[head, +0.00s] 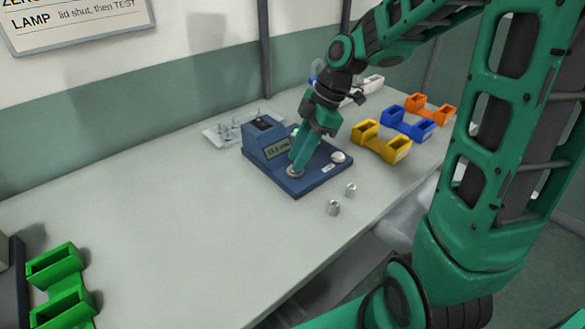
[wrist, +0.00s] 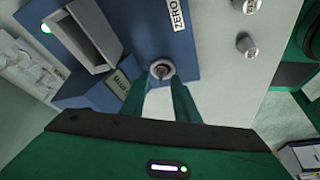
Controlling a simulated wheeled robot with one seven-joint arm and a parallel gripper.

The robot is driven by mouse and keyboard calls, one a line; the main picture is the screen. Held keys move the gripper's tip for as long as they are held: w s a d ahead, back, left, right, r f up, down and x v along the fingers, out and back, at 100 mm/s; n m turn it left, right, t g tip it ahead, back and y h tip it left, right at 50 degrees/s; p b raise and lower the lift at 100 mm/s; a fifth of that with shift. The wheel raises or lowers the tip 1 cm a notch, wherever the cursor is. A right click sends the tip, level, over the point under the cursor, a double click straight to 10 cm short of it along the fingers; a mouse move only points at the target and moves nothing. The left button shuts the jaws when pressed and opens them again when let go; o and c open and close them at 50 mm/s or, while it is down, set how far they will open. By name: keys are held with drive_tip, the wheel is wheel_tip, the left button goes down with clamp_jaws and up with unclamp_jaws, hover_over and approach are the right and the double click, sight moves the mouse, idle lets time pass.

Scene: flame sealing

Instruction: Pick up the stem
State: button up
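A small grey stem (wrist: 161,70) with a dark middle shows in the wrist view, on a round silver seat at the edge of the blue device (head: 322,173). My gripper (wrist: 162,82) reaches down to it with one green finger on each side. The fingers look apart, with a gap between their tips; I cannot see them touching the stem. In the head view my gripper (head: 295,170) points down at the front left of the device base and hides most of the stem.
Two small metal pieces (head: 334,208) (head: 350,189) stand on the table in front of the device. Yellow (head: 368,134), blue (head: 421,129) and orange (head: 417,101) holders stand right; a green holder (head: 62,268) stands at the near left.

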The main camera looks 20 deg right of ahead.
drive_tip(key=shift+a+f, duration=0.1)
drive_tip(key=shift+f, duration=0.2)
drive_tip(key=shift+c, duration=0.3)
clamp_jaws()
